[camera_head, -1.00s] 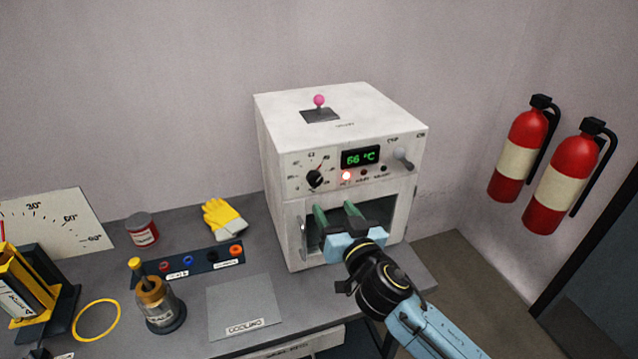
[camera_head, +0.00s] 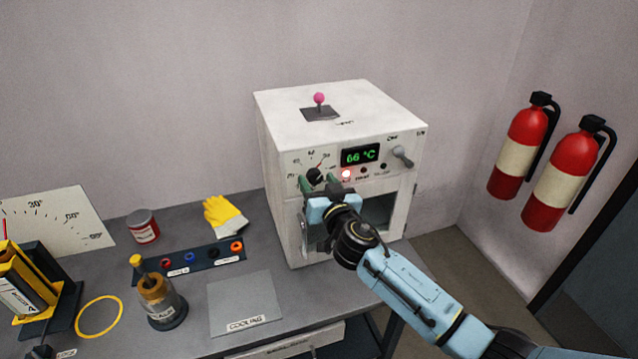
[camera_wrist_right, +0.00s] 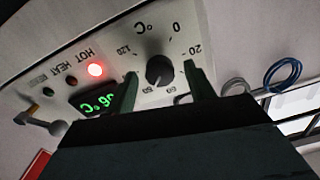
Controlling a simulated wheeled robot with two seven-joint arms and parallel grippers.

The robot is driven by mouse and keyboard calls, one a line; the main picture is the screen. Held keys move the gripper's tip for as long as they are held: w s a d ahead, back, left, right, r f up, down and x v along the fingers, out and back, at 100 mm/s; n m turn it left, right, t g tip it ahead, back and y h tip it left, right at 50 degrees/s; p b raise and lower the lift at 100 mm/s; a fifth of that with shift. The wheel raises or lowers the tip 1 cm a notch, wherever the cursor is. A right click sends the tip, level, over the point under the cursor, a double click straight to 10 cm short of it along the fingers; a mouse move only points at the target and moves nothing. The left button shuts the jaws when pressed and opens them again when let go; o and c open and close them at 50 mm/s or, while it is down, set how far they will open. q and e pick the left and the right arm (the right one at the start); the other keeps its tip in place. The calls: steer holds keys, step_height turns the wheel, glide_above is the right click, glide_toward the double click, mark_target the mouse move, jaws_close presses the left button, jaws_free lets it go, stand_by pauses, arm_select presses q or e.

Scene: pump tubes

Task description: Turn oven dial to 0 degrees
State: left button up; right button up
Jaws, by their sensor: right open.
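The white oven (camera_head: 345,120) stands on the bench with a green display (camera_head: 360,156) reading 66 °C and a lit red lamp (camera_head: 346,174). Its black dial (camera_head: 314,175) is on the left of the front panel; the right wrist view shows the dial (camera_wrist_right: 160,71) with its number scale around it. My right gripper (camera_head: 320,184) is open in front of the dial. In the right wrist view its green fingers (camera_wrist_right: 160,85) stand on either side of the dial, apart from it as far as I can see. My left gripper is not in view.
A pink-knobbed lever (camera_head: 319,98) is on top of the oven and a grey switch (camera_head: 402,156) is at the panel's right. A yellow glove (camera_head: 224,216), a plug rack (camera_head: 205,258) and a cooling plate (camera_head: 243,300) lie to the left.

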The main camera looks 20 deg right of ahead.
steer(key=c, duration=1)
